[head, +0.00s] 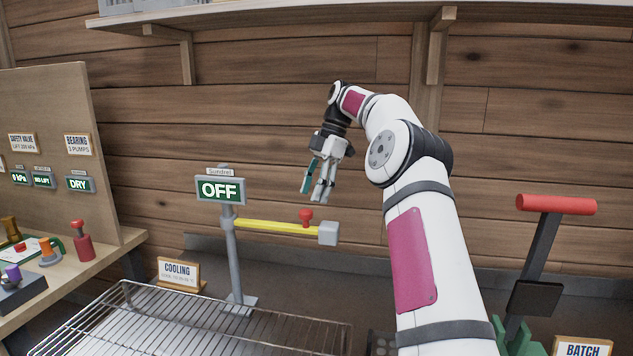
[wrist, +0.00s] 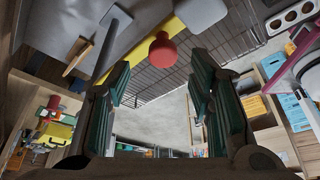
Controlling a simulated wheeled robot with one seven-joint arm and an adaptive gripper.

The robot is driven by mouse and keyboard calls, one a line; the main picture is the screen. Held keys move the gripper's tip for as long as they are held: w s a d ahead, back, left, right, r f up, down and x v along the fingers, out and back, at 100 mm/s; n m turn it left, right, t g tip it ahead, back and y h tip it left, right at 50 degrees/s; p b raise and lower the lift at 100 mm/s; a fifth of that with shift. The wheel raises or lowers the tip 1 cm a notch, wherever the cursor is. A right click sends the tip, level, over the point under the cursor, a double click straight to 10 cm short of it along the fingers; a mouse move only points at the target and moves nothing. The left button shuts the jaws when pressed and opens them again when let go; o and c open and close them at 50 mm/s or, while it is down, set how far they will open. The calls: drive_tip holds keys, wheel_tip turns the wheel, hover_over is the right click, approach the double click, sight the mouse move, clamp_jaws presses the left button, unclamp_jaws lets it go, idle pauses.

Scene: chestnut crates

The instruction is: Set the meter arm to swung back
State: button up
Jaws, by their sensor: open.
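The meter arm is a yellow bar (head: 275,227) reaching right from a grey post (head: 232,255). It carries a red knob (head: 306,216) and ends in a grey block (head: 328,233). A display (head: 220,190) on the post reads OFF. My gripper (head: 317,196) points down, open and empty, just above the knob in the head view. In the wrist view the red knob (wrist: 162,50) shows near the top centre, ahead of the gap between the green-padded fingers (wrist: 161,82). The yellow bar (wrist: 168,25) runs behind it. I see no contact.
A wire rack (head: 200,322) lies below the bar, with a COOLING sign (head: 178,272) behind it. A red-handled lever (head: 555,205) stands at the right. A workbench (head: 100,262) with small knobs and a panel is at the left. A shelf (head: 350,20) hangs above.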

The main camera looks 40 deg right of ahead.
drive_tip(key=shift+v, duration=1.25)
drive_tip(key=s+a+r+m+h, duration=0.2)
drive_tip(key=s+a+r+m, duration=0.15)
drive_tip(key=a, duration=0.75)
drive_tip(key=s+a+r+m+h, duration=0.25)
drive_tip(key=s+a+r, duration=0.25)
drive_tip(key=a, duration=0.5)
drive_tip(key=s+a+f+m+t, duration=0.1)
drive_tip(key=s+a+f+m, duration=0.1)
drive_tip(key=s, duration=0.7)
drive_tip(key=s+a+f+m+t, duration=0.2)
drive_tip(key=s+f+m, duration=0.3)
drive_tip(key=s, duration=0.3)
drive_tip(key=s+a+f+m+t, duration=0.1)
drive_tip(key=s+f+m, duration=0.3)
drive_tip(key=s, duration=0.5)
drive_tip(key=shift+s+a+f+t, duration=0.3)
drive_tip(key=shift+s+a+f, duration=0.1)
drive_tip(key=shift+a+f, duration=0.35)
drive_tip(key=shift+d, duration=0.1)
